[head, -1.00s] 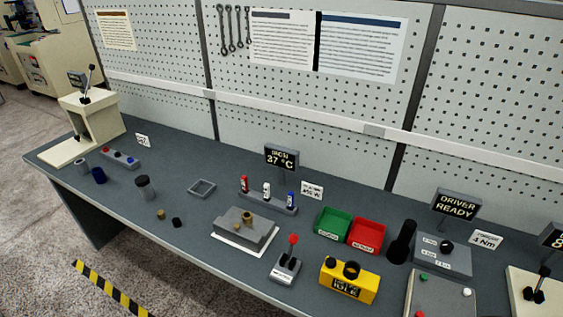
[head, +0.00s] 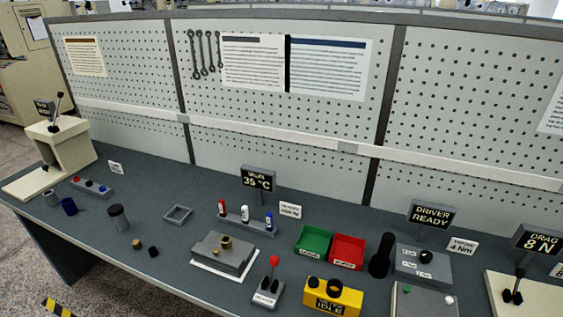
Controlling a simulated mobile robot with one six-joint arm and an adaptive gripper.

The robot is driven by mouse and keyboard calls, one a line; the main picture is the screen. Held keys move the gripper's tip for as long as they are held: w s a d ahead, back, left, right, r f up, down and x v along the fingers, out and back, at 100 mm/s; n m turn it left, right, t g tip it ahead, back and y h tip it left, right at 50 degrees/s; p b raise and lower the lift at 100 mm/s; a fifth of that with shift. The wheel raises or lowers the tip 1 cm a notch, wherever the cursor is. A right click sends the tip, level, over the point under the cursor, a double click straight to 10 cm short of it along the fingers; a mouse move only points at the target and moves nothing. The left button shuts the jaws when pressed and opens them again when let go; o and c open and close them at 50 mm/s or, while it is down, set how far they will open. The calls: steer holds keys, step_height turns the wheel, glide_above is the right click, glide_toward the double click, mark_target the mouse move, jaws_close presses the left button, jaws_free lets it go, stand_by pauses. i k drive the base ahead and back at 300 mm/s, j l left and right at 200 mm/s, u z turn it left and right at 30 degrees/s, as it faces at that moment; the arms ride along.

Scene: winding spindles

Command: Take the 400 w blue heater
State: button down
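The blue heater (head: 269,221) is a small upright cylinder with a pale band. It stands at the right end of a grey rack (head: 247,226) near the middle of the bench. A red heater (head: 221,207) and a white heater (head: 244,214) stand to its left in the same rack. Any wattage marks on the heaters are too small to read. My gripper is not in view.
A display reading about 39 °C (head: 258,178) stands behind the rack. In front are a grey block on a white plate (head: 224,254) and a red-knobbed lever (head: 272,262). Green (head: 312,241) and red bins (head: 347,250) stand to the right, with a yellow box (head: 332,297) nearer.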

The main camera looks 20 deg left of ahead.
mark_target(269, 216)
steer(key=i+j, duration=0.2)
steer(key=j, duration=0.15)
steer(key=i+j, duration=0.15)
steer(key=j, duration=0.2)
steer(key=i+j+z, duration=0.1)
steer(key=j, duration=0.3)
steer(key=i+j, duration=0.3)
